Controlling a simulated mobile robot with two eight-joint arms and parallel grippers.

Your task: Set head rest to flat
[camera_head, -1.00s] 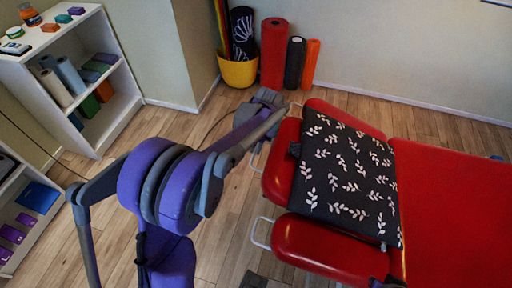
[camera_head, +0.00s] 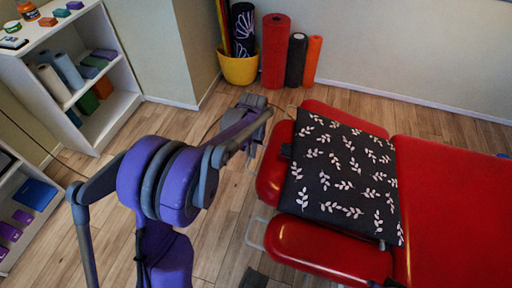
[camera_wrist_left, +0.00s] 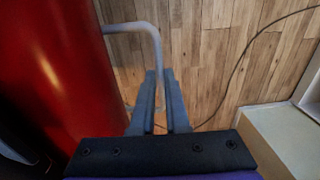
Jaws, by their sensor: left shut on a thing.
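The red head rest (camera_head: 272,165) is at the left end of the red treatment table (camera_head: 450,200). A dark cloth with a white leaf pattern (camera_head: 340,175) lies over it. My left gripper (camera_head: 255,108) is at the head rest's outer end. In the left wrist view, its two fingers (camera_wrist_left: 160,85) are shut on a grey metal bar handle (camera_wrist_left: 150,32) beside the red padding (camera_wrist_left: 60,70). The head rest's exact angle is hard to judge from above. My right gripper is not in view.
A red side pad (camera_head: 325,250) with its own metal loop lies in front of the head rest. Rolled mats (camera_head: 275,55) and a yellow basket (camera_head: 238,70) stand by the wall. A white shelf (camera_head: 115,105) is at left. Wooden floor between is clear.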

